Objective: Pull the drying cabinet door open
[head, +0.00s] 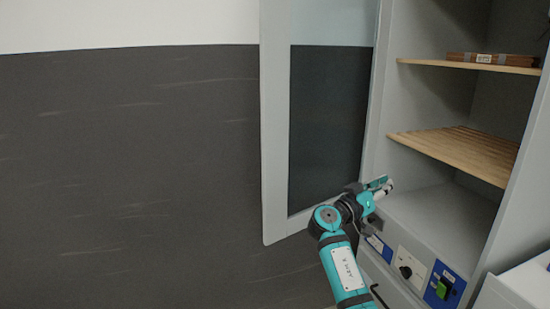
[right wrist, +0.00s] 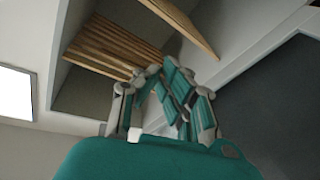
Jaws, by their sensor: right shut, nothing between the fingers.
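The drying cabinet door (head: 275,130), a pale frame around a clear pane, stands swung open at the left of the cabinet (head: 375,110) in the head view. The cabinet's inside is exposed. My right gripper (head: 381,186), teal and grey, is shut and empty in front of the opening, near the lower part of the door's hinge side. I cannot tell whether it touches the door or the cabinet. Its fingers (right wrist: 160,100) show in the right wrist view below the slatted shelf. No door handle can be made out. My left gripper is out of view.
Inside are a slatted wooden shelf (head: 460,152) and an upper shelf (head: 465,66) bearing a brown bundle (head: 492,59). Below the opening is a control panel with a black knob (head: 405,271) and a green switch (head: 442,288). A dark wall (head: 130,150) is at the left.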

